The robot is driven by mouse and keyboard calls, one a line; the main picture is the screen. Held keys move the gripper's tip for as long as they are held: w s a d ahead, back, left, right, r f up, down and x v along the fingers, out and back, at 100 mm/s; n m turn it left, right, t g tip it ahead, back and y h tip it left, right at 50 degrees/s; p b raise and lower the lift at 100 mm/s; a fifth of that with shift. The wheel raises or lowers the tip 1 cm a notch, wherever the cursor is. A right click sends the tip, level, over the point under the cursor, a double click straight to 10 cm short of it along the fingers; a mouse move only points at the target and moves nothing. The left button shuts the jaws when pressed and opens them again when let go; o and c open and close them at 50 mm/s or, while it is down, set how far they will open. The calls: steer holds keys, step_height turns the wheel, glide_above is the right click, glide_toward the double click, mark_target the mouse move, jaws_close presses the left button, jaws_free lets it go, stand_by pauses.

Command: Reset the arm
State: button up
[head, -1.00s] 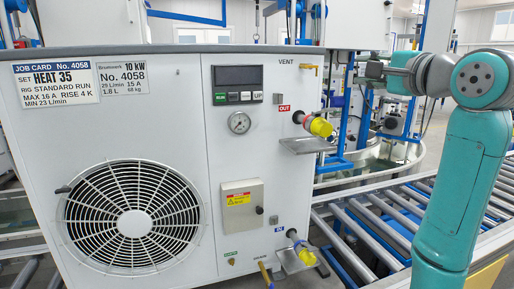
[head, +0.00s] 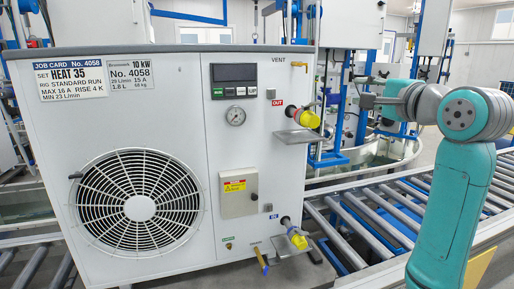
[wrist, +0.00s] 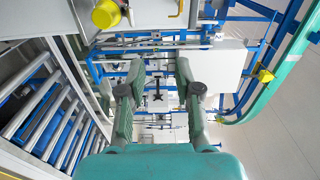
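My arm (head: 452,205) stands at the right of the head view, its upper link upright and its end pointing left. My gripper (head: 368,101) is in the air right of the white pump unit (head: 155,100), apart from it. In the wrist view my gripper (wrist: 160,75) shows two fingers spread wide with nothing between them.
The unit carries a job card (head: 70,83), a fan grille (head: 138,207), a control panel (head: 234,80) and two yellow-capped ports, upper (head: 309,119) and lower (head: 299,241). A roller conveyor (head: 370,220) runs behind and right. A water tank (head: 385,155) stands beyond.

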steer(key=s+a+f+n+h, duration=0.1)
steer(key=s+f+h, duration=0.15)
steer(key=f, duration=1.75)
steer(key=s+f+n+h, duration=0.1)
steer(key=s+f, duration=0.3)
steer(key=f, duration=1.6)
steer(key=s+a+f+n+g+h, duration=0.1)
steer(key=s+f+n, duration=0.1)
steer(key=s+f, duration=0.55)
steer(key=s+a+f+n, duration=0.15)
steer(key=s+f, duration=0.35)
steer(key=s, duration=0.6)
steer(key=s+f+n+g+h, duration=0.1)
steer(key=s+f+n, duration=0.1)
steer(key=s+f, duration=0.55)
steer(key=s+r+n, duration=0.2)
steer(key=s+n, duration=0.1)
steer(key=s, duration=0.8)
steer(key=s+a+r+n, duration=0.1)
steer(key=s+n, duration=0.3)
steer(key=s, duration=0.8)
steer(key=shift+s+a+r, duration=0.15)
steer(key=shift+s+r, duration=0.1)
steer(key=shift+r, duration=0.6)
